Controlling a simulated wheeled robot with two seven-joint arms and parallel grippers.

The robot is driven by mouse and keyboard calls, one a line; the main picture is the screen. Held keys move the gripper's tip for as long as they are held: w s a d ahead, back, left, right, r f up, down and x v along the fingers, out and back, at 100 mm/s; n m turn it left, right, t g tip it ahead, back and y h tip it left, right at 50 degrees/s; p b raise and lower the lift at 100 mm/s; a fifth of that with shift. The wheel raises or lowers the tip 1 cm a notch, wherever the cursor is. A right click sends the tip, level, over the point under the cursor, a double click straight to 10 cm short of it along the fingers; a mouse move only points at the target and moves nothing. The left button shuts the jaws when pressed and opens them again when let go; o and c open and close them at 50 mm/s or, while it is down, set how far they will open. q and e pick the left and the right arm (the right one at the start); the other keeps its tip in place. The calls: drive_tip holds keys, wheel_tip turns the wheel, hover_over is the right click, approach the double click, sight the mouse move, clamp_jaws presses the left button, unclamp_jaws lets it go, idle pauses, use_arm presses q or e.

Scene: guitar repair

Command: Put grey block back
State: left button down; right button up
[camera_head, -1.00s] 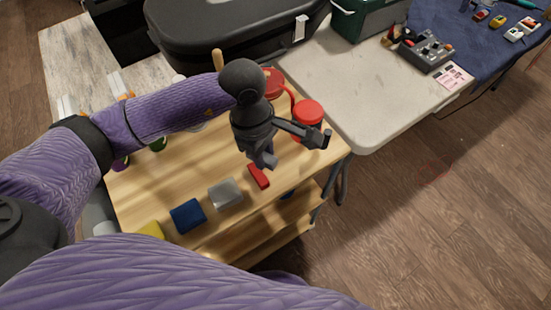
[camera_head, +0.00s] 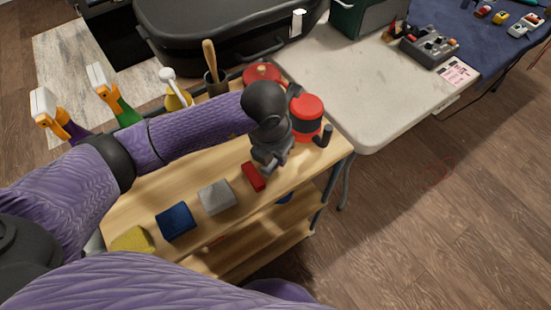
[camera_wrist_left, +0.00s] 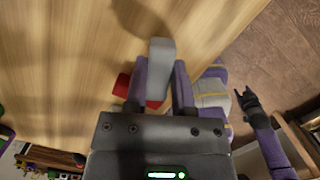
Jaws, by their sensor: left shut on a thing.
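My left gripper (camera_head: 270,163) points down over the wooden cart top, close behind the red block (camera_head: 253,177). In the left wrist view, its two fingers (camera_wrist_left: 160,78) are shut on a light grey block (camera_wrist_left: 161,58) that sticks out past the fingertips. Whether the held block touches the wood is unclear. Another grey block (camera_head: 216,196) lies on the cart between the red block and a blue block (camera_head: 175,222). The red block also shows beside the left finger in the wrist view (camera_wrist_left: 122,86). My right gripper (camera_wrist_left: 245,95) is small and dark in the wrist view; its jaws are unclear.
A yellow block (camera_head: 132,240) lies at the cart's near left. Red containers (camera_head: 307,112) stand behind my gripper. Spray bottles (camera_head: 118,100) and a cup with a wooden handle (camera_head: 210,62) line the back. A pale table (camera_head: 360,95) adjoins at right.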

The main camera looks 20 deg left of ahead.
use_arm(q)
drive_tip(key=shift+f, duration=0.75)
drive_tip(key=shift+r, duration=0.15)
drive_tip(key=c, duration=0.5)
unclamp_jaws()
drive_tip(key=shift+c, duration=0.2)
drive_tip(key=shift+o, duration=0.4)
use_arm(e)
drive_tip(key=shift+s+a+f, duration=0.3)
drive_tip(key=shift+s+a, duration=0.15)
drive_tip(key=shift+s, duration=0.1)
use_arm(q)
wheel_tip(320, 180, up, 12)
drive_tip(key=s+p, duration=0.1)
drive_tip(key=p, duration=0.4)
drive_tip(key=shift+s+a, duration=0.3)
drive_tip(key=shift+s, duration=0.05)
use_arm(e)
drive_tip(key=shift+t, duration=0.3)
drive_tip(key=shift+w+a+r, duration=0.2)
drive_tip(key=shift+w+r, duration=0.25)
drive_tip(key=shift+r, duration=0.35)
drive_tip(key=shift+w+a+r, duration=0.15)
drive_tip(key=shift+w+r, duration=0.3)
drive_tip(key=shift+r, duration=0.35)
drive_tip(key=shift+w+a+r, duration=0.2)
drive_tip(key=shift+w+r, duration=0.25)
drive_tip(key=shift+r, duration=0.35)
